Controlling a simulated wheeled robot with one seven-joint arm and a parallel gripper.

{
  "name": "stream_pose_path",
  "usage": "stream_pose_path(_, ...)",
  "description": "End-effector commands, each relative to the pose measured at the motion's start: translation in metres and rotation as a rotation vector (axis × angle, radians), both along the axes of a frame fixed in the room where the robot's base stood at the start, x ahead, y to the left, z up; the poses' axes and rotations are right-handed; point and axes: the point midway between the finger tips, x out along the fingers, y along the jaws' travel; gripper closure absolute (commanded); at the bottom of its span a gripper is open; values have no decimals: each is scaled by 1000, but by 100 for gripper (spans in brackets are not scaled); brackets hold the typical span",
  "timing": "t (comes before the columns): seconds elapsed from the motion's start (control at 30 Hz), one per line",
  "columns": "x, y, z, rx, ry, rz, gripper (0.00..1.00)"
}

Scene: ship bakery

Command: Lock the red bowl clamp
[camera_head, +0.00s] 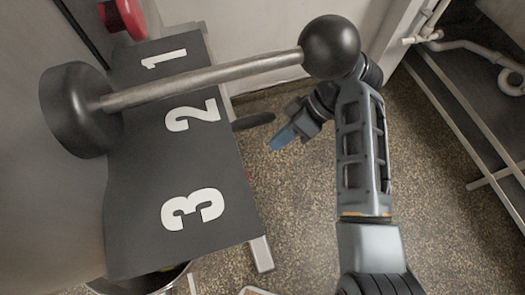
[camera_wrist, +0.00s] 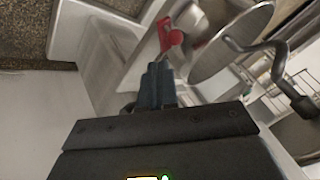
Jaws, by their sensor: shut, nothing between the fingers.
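The red clamp (camera_wrist: 165,33) shows in the wrist view, above and just beyond my fingertips. It has a red handle and a rounded end, beside a pale machine part. I cannot tell whether it is locked. My gripper (camera_wrist: 158,72) is shut and empty, its fingers pointing toward the clamp with a small apparent gap. In the head view my gripper (camera_head: 280,138) is right of the numbered plate, low over the floor. The clamp cannot be made out for sure in the head view. A round metal bowl-like part (camera_wrist: 232,42) stands right of the clamp.
A lever with a black ball knob (camera_head: 330,44) crosses in front of the black plate (camera_head: 150,225) marked 1, 2, 3. A red knob (camera_head: 122,17) sits at upper left. A dark oval handle (camera_head: 253,121) is near my gripper. A curved metal hook (camera_wrist: 262,45) is at right.

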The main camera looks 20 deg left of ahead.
Motion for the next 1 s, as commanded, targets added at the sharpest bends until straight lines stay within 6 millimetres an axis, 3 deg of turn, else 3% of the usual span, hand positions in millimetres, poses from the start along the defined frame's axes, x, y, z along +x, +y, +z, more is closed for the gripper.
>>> stream_pose_path(0.6,-35,45,-68,-1,3,0,100)
stream_pose_path(1.0,-38,50,-75,-1,0,-2,100)
